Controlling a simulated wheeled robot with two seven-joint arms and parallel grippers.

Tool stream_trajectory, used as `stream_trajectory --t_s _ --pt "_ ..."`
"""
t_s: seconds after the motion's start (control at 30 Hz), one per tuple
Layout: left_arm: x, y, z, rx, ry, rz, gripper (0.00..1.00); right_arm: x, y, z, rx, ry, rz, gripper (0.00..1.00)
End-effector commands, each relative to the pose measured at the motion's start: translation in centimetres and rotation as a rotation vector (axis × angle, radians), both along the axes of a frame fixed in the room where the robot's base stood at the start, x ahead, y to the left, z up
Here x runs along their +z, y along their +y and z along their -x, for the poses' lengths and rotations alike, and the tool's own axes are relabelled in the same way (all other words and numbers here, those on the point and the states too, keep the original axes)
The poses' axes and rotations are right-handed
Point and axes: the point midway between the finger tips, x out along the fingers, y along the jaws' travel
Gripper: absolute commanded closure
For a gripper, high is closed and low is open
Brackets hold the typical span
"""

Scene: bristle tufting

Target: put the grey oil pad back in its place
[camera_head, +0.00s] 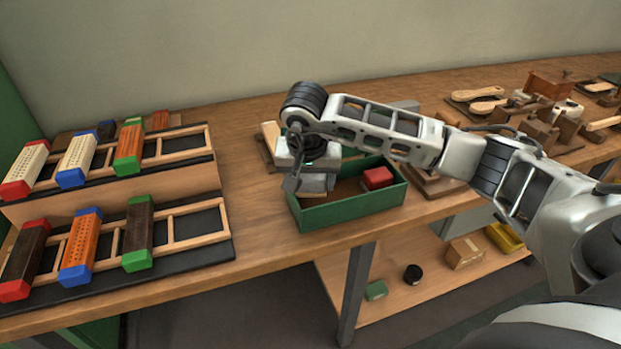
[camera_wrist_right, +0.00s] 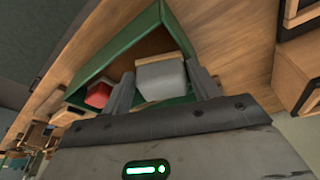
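The grey oil pad (camera_wrist_right: 162,79), a grey block with a pale wooden strip along one side, sits between the fingers of my right gripper (camera_wrist_right: 163,90) in the right wrist view. Both fingers lie close against its sides, and the gripper looks shut on it. In the head view my right gripper (camera_head: 307,182) points down at the left end of the green tray (camera_head: 352,212). The pad is partly covered there, and I cannot tell if it touches the tray floor. A red block (camera_head: 377,178) is in the tray's right part. My left gripper is out of view.
Racks with coloured brush blocks (camera_head: 76,160) stand on the left of the bench. Wooden pieces (camera_head: 270,135) lie behind the tray, and a stepped wooden block (camera_head: 440,184) is to its right. Brushes and tools (camera_head: 487,105) fill the far right. Bare bench lies left of the tray.

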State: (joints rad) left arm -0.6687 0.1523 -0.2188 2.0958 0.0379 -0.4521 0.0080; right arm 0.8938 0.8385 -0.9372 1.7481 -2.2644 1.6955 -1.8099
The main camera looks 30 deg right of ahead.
Motion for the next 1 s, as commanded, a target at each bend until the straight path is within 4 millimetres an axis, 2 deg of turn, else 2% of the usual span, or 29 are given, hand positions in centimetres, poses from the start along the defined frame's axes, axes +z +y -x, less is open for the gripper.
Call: stream_trajectory --t_s 0.07,0.3,0.43,0.5,0.57,0.8,1.0 --pt "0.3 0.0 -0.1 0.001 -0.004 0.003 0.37 0.1 0.0 0.0 0.0 0.0 0.0 0.22" --pt "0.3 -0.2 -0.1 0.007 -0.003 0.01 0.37 0.1 0.0 0.0 -0.001 0.0 0.0 0.22" --pt "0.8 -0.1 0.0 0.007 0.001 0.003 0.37 0.9 0.0 0.0 -0.001 -0.001 -0.001 0.22" --pt "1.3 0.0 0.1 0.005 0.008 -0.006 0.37 1.9 0.0 0.0 -0.001 0.0 -0.002 0.22" --pt "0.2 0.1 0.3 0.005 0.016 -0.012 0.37 2.5 0.2 0.1 0.001 -0.006 -0.002 0.22" --pt "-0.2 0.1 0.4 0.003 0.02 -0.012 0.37 7.8 1.2 1.2 0.001 -0.007 0.0 0.22" --pt "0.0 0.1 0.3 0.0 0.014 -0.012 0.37 11.2 1.9 2.0 0.0 -0.003 -0.001 0.22"
